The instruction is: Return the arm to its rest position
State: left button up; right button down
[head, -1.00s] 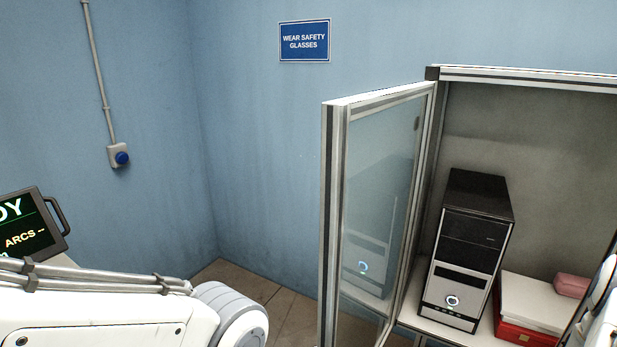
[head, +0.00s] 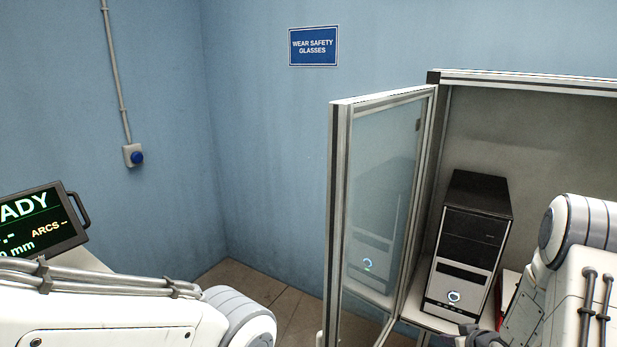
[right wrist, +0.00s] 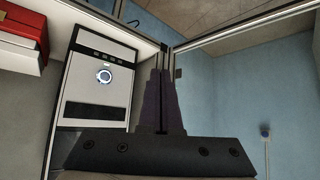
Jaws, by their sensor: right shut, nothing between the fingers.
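My right arm (head: 575,270) comes in from the right edge of the head view, in front of the open cabinet. A dark part of my right gripper (head: 478,337) shows at the bottom edge of that view. In the right wrist view my right gripper (right wrist: 161,80) is shut, its two dark fingers together with nothing between them. My left arm (head: 110,315) lies across the lower left of the head view, and its gripper is out of view.
The cabinet's glass door (head: 380,210) stands open. Inside is a black and silver computer tower (head: 465,250), also in the right wrist view (right wrist: 100,80). A red box (right wrist: 20,30) lies beside it. A monitor (head: 40,222) stands at the left.

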jog(key=s+a+r+n+g, duration=0.25)
jog(key=a+r, duration=0.35)
jog(key=a, duration=0.4)
jog(key=s+a+r+n+g, duration=0.15)
jog(key=s+a+r, duration=0.35)
jog(key=a, duration=0.5)
jog(key=s+a+r+g, duration=0.1)
jog(key=s+a+r, duration=0.1)
jog(key=s, duration=0.5)
jog(key=s+a+r+n+g, duration=0.1)
jog(key=s+a+r+g, duration=0.1)
jog(key=s, duration=0.5)
jog(key=s+a+r+n+g, duration=0.1)
jog(key=s+a+r+g, duration=0.1)
jog(key=s+a, duration=0.4)
jog(key=shift+s+r, duration=0.65)
jog(key=shift+s, duration=0.45)
